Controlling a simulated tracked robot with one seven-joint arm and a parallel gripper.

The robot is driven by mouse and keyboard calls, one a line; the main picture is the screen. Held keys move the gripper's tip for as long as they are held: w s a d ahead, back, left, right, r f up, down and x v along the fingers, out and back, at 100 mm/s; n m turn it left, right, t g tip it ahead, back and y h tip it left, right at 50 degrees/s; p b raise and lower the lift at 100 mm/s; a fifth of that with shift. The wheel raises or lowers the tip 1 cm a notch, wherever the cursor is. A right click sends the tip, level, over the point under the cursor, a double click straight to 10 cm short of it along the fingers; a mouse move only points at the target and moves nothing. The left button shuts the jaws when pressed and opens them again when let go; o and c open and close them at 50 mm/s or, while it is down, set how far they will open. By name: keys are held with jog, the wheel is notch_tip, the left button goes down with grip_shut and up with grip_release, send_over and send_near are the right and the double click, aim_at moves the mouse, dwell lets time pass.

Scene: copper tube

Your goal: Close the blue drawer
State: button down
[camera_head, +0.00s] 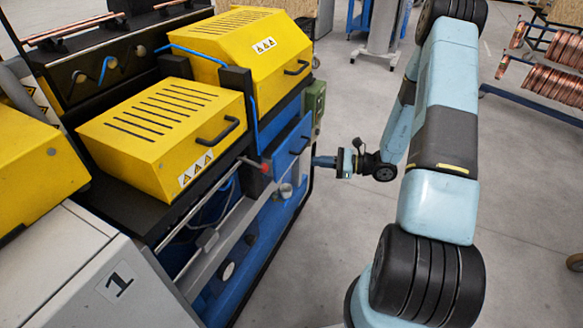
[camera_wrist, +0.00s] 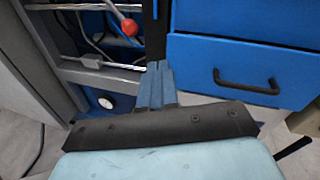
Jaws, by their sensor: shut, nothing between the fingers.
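How far the drawer stands out is hard to tell. My gripper (camera_head: 314,161) is in front of the drawer front, pointing left at it. Its blue fingers (camera_wrist: 156,68) are together and empty, near the front's left edge. Contact cannot be told.
A red knob (camera_wrist: 129,27) and metal rails lie left of the drawer. The grey floor right of the machine is clear; copper coils (camera_head: 550,85) stand at far right.

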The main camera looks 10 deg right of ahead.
aim_at(283, 164)
notch_tip(283, 164, down, 9)
jog(key=d+m+t+h, duration=0.1)
jog(key=d+m+t, duration=0.2)
jog(key=m+t, duration=0.15)
jog(key=shift+m, duration=0.35)
jog(key=x, duration=1.4)
jog(key=shift+w+a+f, duration=0.1)
jog(key=shift+w+f, duration=0.15)
jog(key=shift+w, duration=0.15)
